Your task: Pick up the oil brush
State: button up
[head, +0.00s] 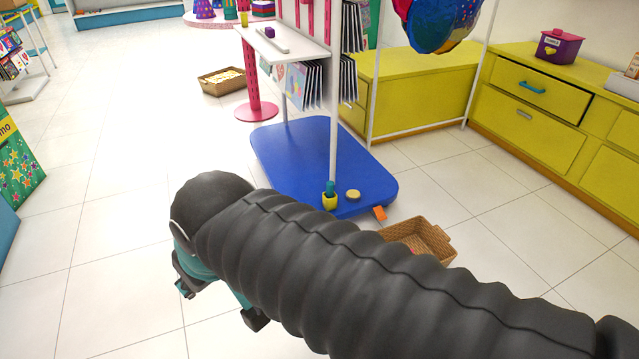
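A small yellow cup (329,202) with a teal upright piece (330,187) in it stands near the front edge of a blue stand base (270,150). The teal piece may be the oil brush, but it is too small to be sure. My gripper (220,302) shows only in part, teal and dark, below the end of my arm at the lower left. It is over the floor, to the left of the cup and apart from it. My arm hides much of it, so I cannot tell whether it is open or shut.
A round tan disc (353,195) sits beside the cup. An orange piece (380,213) is at the base's front edge, near a wicker basket (420,238). A white post (334,110) rises behind the cup. Yellow drawers (525,110) line the right.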

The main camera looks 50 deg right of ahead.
aim_at(329, 189)
jog(key=z, duration=0.7)
jog(key=i, duration=1)
jog(key=z, duration=1.1)
jog(key=i, duration=0.25)
jog(key=z, duration=0.25)
